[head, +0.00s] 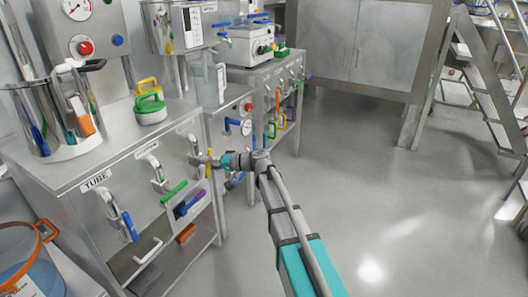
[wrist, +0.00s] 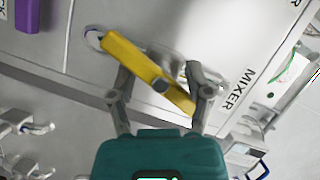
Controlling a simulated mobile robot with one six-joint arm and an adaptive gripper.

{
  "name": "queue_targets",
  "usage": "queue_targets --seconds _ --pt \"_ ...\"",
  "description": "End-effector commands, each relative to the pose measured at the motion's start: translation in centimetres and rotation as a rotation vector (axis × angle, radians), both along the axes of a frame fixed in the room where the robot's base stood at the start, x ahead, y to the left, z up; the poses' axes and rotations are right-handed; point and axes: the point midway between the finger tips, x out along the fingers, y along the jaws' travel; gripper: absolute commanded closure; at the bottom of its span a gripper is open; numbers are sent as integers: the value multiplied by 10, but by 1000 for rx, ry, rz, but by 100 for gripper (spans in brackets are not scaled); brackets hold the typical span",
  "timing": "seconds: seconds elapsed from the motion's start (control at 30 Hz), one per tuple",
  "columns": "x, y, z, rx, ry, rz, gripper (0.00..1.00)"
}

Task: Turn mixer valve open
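The mixer valve has a yellow lever (wrist: 145,72), seen in the wrist view beside the MIXER label (wrist: 236,90). The lever lies diagonally across the space between the fingers of my gripper (wrist: 160,98). The fingers are spread wide, one on each side of it. The right finger is close to the lever's lower right end; I cannot tell whether they touch. In the head view my gripper (head: 213,160) reaches the cabinet front at the right of the valve row, where little of the yellow lever shows.
Other valves with a blue handle (head: 130,226) and a green handle (head: 173,191) sit to the left on the cabinet front. A purple handle (wrist: 27,15) shows at the wrist view's upper left. A drawer handle (head: 147,250) sticks out below. The floor (head: 400,220) at right is clear.

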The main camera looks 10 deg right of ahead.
Motion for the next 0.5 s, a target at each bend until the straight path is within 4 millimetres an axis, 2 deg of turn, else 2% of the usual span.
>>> queue_targets --seconds 0.5 --pt "-1 0 -3 265 340 1 38"
